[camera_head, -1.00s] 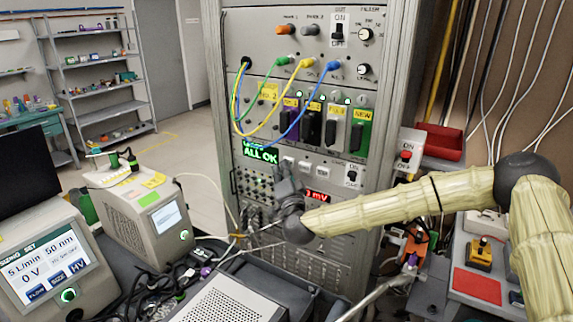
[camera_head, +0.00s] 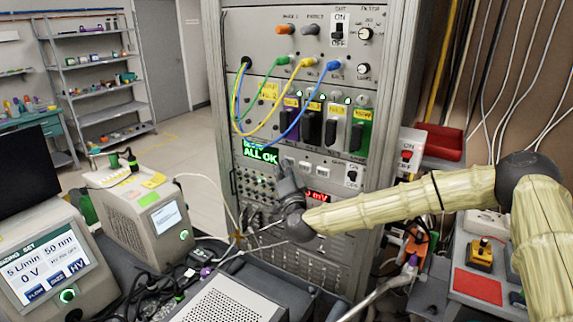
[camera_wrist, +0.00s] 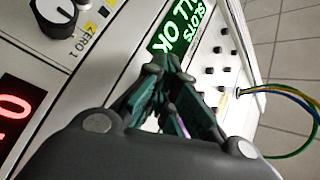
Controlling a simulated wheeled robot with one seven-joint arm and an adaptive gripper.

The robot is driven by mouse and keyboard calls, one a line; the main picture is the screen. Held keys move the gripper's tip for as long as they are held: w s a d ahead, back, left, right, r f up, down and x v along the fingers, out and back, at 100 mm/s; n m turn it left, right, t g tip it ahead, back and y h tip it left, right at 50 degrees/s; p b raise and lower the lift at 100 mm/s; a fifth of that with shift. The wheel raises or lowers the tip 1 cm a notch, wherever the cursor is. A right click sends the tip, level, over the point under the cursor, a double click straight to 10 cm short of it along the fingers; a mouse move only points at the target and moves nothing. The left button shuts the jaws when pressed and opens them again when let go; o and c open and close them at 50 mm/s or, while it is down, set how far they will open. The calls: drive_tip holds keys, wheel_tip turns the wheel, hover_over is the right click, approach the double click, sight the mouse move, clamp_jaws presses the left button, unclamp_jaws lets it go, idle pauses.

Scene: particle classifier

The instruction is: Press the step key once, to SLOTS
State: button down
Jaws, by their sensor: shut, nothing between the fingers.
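The green display (camera_head: 261,153) on the rack panel reads ALL OK. In the wrist view, the display (camera_wrist: 173,29) also shows SLOTS beside ALL OK. In the wrist view, my gripper (camera_wrist: 160,68) points at the panel close to the display's edge. The fingers hide the panel behind them, so I cannot tell which key they face or whether they touch it.
Yellow, green and blue cables (camera_head: 279,108) hang across the rack above. A grey boxed instrument (camera_head: 228,303) stands below in front. A round knob (camera_wrist: 55,15) is at upper left in the wrist view.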

drive_tip(key=shift+s, duration=0.15)
drive_tip(key=shift+s+a, duration=0.7)
drive_tip(key=shift+s, duration=0.2)
drive_tip(key=shift+s, duration=0.1)
drive_tip(key=s+a, duration=0.1)
drive_tip(key=s, duration=0.1)
drive_tip(key=s+a+b, duration=0.1)
drive_tip(key=s, duration=0.1)
drive_tip(key=shift+a, duration=0.4)
drive_tip(key=shift+r, duration=0.1)
idle(0.6)
